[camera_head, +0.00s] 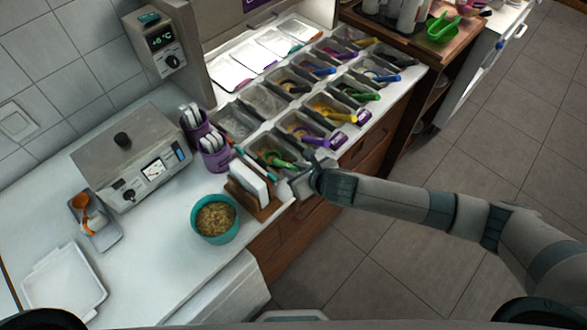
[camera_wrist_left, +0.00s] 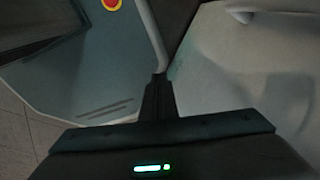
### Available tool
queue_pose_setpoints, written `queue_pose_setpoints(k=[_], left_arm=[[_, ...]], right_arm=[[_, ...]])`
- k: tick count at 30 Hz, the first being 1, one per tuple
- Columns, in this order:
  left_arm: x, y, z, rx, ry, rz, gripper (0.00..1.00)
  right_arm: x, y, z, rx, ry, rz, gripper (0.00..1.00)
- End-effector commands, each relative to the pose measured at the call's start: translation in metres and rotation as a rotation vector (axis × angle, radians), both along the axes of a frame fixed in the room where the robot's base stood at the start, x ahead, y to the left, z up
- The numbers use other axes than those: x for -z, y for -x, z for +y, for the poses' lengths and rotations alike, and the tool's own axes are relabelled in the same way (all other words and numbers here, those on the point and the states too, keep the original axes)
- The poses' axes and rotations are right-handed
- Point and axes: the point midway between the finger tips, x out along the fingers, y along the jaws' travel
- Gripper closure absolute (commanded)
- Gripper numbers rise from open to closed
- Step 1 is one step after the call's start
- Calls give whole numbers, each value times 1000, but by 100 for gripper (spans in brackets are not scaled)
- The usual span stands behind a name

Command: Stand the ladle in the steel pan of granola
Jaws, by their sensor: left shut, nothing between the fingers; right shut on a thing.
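My right gripper (camera_head: 303,181) is at the front edge of the counter, beside the nearest topping pan (camera_head: 252,146). A green-handled ladle (camera_head: 281,162) lies over this pan, its handle end close to the fingertips. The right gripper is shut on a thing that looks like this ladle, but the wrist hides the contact. Several steel pans stand in rows; I cannot tell for sure which holds granola. A teal bowl (camera_head: 231,236) with granola-like bits stands left of the gripper. My left gripper (camera_wrist_left: 158,88) shows only in the left wrist view, shut and empty.
A wooden holder with white cards (camera_head: 250,184) stands between bowl and gripper. Purple cups (camera_head: 214,155) of utensils stand behind it. A grey appliance (camera_head: 130,160), an orange utensil on a tray (camera_head: 107,241) and a white tray (camera_head: 65,283) are at left. Counter space beside the bowl is free.

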Motion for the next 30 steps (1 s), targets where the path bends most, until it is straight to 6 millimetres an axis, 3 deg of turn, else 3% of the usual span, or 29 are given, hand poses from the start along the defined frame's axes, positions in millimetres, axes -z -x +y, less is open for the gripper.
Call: queue_pose_setpoints(k=[19,20,22,28,30], left_arm=[[-5,0,0,0,0,0,100],[-5,0,0,0,0,0,100],[-5,0,0,0,0,0,100],[-5,0,0,0,0,0,100],[-5,0,0,0,0,0,100]], right_arm=[[0,0,0,-1,0,-1,100],[0,0,0,-1,0,-1,73],[0,0,0,-1,0,-1,58],[0,0,0,0,0,0,58],[0,0,0,0,0,0,44]])
